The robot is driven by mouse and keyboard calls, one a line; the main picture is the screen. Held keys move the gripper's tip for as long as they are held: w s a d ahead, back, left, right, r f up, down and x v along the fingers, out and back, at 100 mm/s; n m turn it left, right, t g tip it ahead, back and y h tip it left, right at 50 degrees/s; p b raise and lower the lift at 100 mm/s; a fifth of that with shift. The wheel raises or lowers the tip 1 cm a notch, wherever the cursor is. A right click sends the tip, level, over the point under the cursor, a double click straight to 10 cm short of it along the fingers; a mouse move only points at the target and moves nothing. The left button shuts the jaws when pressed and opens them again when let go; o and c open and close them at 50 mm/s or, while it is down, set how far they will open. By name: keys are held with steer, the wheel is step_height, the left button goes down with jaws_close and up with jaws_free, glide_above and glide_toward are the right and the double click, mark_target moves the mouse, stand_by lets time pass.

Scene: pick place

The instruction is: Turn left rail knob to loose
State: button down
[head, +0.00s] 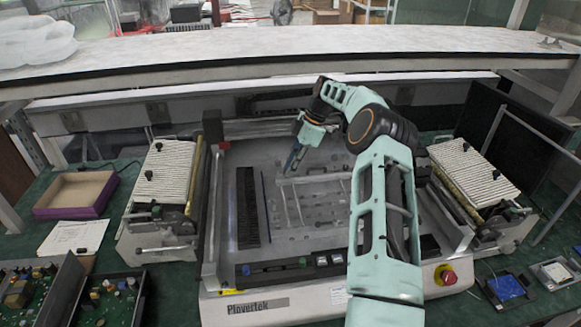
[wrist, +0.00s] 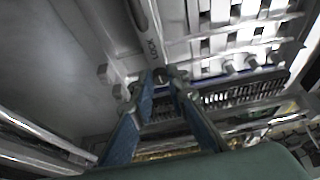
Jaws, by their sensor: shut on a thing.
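My gripper (wrist: 162,82) is shut on a small dark knob (wrist: 160,74), with one blue finger on each side of it. The knob sits by a metal rail (wrist: 145,20) that carries the printed word LOCK just beyond the fingertips. In the head view my gripper (head: 292,161) reaches down at the left end of a pale rail inside the machine bed (head: 285,225). The knob is too small and too covered by the fingers to make out there. I cannot tell which way the knob is turned.
The machine has side feeders at left (head: 165,172) and right (head: 470,172). A red stop button (head: 447,277) is on its front right. A shelf (head: 300,50) runs across above the back. A purple-edged box (head: 75,194) and circuit boards lie at the left.

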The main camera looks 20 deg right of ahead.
steer(key=c, duration=1.9)
jaws_free()
steer(key=v, duration=1.2)
